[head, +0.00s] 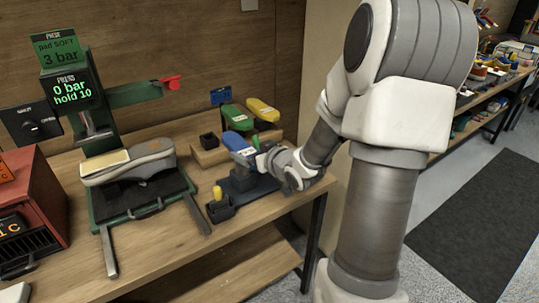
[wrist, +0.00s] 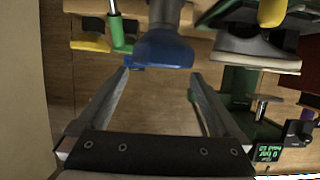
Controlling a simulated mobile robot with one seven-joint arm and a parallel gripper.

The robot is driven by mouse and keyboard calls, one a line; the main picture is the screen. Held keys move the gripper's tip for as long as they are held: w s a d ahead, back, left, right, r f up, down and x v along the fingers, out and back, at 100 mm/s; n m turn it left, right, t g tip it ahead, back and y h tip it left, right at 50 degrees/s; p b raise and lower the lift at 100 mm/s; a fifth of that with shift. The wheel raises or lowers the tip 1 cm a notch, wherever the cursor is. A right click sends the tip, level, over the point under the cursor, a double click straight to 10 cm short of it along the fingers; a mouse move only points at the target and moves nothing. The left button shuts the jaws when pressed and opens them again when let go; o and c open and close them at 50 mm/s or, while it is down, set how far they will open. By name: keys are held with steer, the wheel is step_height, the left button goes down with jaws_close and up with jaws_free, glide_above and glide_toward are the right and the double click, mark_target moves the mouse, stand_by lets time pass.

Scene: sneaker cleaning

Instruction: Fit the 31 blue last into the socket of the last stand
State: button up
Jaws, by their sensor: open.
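The blue last (head: 239,143) is upright above the dark last stand (head: 238,186), toward the right end of the bench. In the wrist view the blue last (wrist: 163,50) meets a dark grey post (wrist: 165,12), but I cannot tell how deep it sits. The socket itself is hidden. My gripper (head: 262,160) is close on the right of the last. In the wrist view my gripper (wrist: 162,76) has its fingers spread wide with nothing between them, and the last is just past the fingertips. Its number is not readable.
A wooden rack (head: 210,157) behind holds a green last (head: 236,118) and a yellow last (head: 263,110). A green press (head: 137,95) with a sneaker (head: 128,163) under it stands left.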

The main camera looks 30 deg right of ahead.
steer(key=v, duration=1)
steer(key=shift+s, duration=0.25)
steer(key=shift+r, duration=0.15)
